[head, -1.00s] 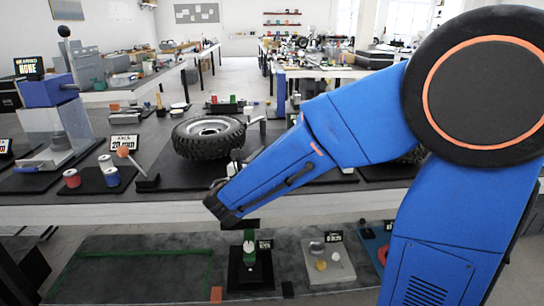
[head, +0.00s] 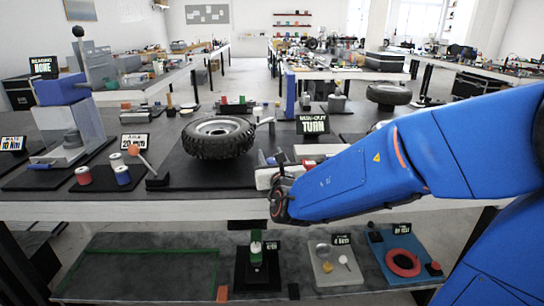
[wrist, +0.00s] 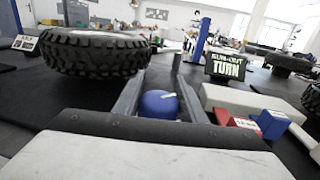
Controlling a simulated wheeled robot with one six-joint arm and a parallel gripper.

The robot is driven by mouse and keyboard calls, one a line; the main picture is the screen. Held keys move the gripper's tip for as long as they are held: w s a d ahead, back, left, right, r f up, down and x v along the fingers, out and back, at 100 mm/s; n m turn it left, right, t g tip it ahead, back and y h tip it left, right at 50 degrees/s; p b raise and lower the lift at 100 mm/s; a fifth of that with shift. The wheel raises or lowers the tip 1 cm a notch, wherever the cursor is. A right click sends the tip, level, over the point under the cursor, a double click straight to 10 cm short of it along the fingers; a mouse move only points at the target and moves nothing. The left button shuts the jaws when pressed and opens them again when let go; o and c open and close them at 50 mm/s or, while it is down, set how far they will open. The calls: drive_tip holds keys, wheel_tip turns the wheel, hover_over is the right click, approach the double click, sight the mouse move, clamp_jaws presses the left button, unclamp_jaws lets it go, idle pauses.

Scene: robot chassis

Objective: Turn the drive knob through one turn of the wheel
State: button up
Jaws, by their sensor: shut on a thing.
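A black off-road tyre on a pale rim, the wheel (head: 217,137), lies flat on a dark mat in the head view. Its tread also fills the upper left of the wrist view (wrist: 100,52). A round blue knob (wrist: 159,104) with a small pale mark sits between the two grey fingers of my gripper (wrist: 158,84), which is shut on it. The knob is just right of the tyre. In the head view my wrist hides the knob, and my gripper (head: 266,172) is beside the wheel, near the table's front edge.
A "TURN" sign (head: 313,124) stands behind my gripper. A red block (wrist: 236,121) and a blue block (wrist: 271,124) lie right of it. The lower shelf (head: 150,262) holds several parts.

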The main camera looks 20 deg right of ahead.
drive_tip(key=shift+a+r+y, duration=0.1)
drive_tip(key=shift+y, duration=0.3)
drive_tip(key=o, duration=1)
wheel_tip(320, 180, up, 10)
drive_tip(key=shift+f, duration=0.1)
idle(0.3)
